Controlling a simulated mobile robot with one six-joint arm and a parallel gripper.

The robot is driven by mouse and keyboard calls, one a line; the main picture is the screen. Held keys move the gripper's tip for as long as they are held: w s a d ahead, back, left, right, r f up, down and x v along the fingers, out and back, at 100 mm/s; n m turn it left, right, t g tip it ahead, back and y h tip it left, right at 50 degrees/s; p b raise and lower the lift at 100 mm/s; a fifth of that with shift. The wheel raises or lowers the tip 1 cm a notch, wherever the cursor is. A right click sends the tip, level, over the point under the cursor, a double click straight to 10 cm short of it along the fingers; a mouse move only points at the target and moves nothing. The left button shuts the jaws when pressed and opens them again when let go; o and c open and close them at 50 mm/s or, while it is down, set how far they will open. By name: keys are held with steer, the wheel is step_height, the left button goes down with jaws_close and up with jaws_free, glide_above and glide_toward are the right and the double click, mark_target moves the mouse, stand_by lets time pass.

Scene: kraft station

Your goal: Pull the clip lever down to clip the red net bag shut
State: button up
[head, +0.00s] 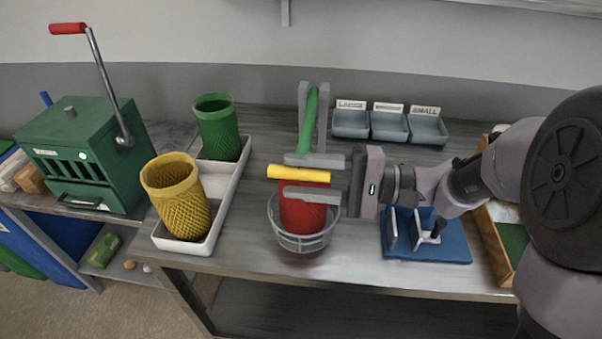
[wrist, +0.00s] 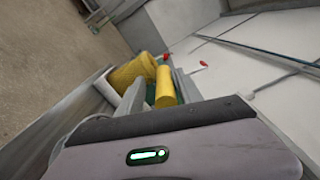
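The clip lever's yellow handle (head: 300,173) is a horizontal cylinder above the red net bag (head: 303,212). It also shows in the wrist view (wrist: 165,88). A green bar (head: 307,122) rises behind it between grey uprights (head: 323,112). The bag stands in a round grey wire basket (head: 300,243); its top is partly hidden by my lower finger. My gripper (head: 289,175) reaches in from the right, with one finger on the far side of the handle and one on the near side. The fingers look open around it, with a gap on the near side.
A white tray (head: 222,208) on the left holds a yellow net bag (head: 175,197) and a green one (head: 217,128). A green machine (head: 83,150) stands at far left. Labelled grey bins (head: 389,125) stand behind. A blue fixture (head: 430,247) lies below my arm.

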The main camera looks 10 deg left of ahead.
steer(key=shift+s+r, duration=0.1)
steer(key=shift+r, duration=0.05)
steer(key=shift+d, duration=0.3)
steer(key=w+d+p, duration=0.1)
steer(key=d+p, duration=0.3)
steer(key=d, duration=1.2)
steer(key=shift+d, duration=0.4)
